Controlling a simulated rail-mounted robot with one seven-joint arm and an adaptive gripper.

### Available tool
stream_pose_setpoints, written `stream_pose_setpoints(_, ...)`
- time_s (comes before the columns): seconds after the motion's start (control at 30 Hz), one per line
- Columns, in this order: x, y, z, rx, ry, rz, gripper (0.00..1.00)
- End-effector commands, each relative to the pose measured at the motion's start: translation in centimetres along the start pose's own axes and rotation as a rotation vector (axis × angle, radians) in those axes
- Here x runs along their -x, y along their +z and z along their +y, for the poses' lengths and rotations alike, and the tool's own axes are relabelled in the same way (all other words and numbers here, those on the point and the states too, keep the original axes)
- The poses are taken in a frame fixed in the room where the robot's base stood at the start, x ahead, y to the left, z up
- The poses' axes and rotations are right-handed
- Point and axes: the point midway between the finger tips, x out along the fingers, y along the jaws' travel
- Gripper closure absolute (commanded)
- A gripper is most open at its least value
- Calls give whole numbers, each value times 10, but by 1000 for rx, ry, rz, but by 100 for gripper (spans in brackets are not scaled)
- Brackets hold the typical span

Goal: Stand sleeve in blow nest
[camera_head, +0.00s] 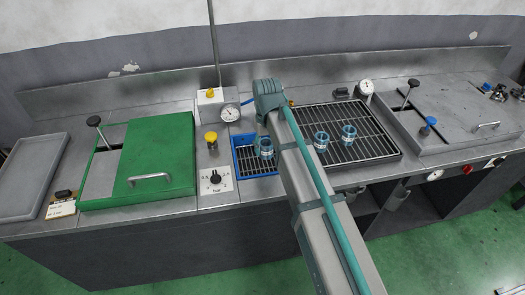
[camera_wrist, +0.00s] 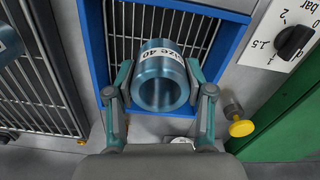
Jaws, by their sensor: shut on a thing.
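My gripper (camera_wrist: 160,92) is shut on a blue metal sleeve (camera_wrist: 160,58) in the wrist view, one finger on each side. The sleeve's open bore faces the camera, and its label is partly readable as 40. It is over a blue-framed grate (camera_wrist: 238,43), and I cannot tell whether it touches the bars. In the head view the sleeve (camera_head: 264,141) shows over the blue-framed grate (camera_head: 237,164), left of my arm; my fingers are not clear there. No part is marked as the blow nest; the blue-framed grate may be it.
Two more sleeves (camera_head: 321,140) (camera_head: 349,134) stand on the larger dark grate (camera_head: 375,150) to the right. A dial plate (camera_head: 215,181) and yellow knob (camera_head: 211,137) lie left of the blue frame, then a green lidded box (camera_head: 155,155). A gauge (camera_head: 230,113) stands behind.

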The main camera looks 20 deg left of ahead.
Motion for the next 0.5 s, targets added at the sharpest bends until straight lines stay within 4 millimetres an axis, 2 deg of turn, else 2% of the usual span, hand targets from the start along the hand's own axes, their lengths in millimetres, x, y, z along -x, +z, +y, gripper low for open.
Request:
stream_pose_setpoints(0.03,-4,-13,2,0,0,-4,100)
stream_pose_setpoints(0.2,-32,-33,6,0,0,-3,100)
stream_pose_setpoints(0.33,-45,-42,7,0,0,-2,100)
stream_pose_setpoints(0.5,-52,-46,8,0,0,0,100)
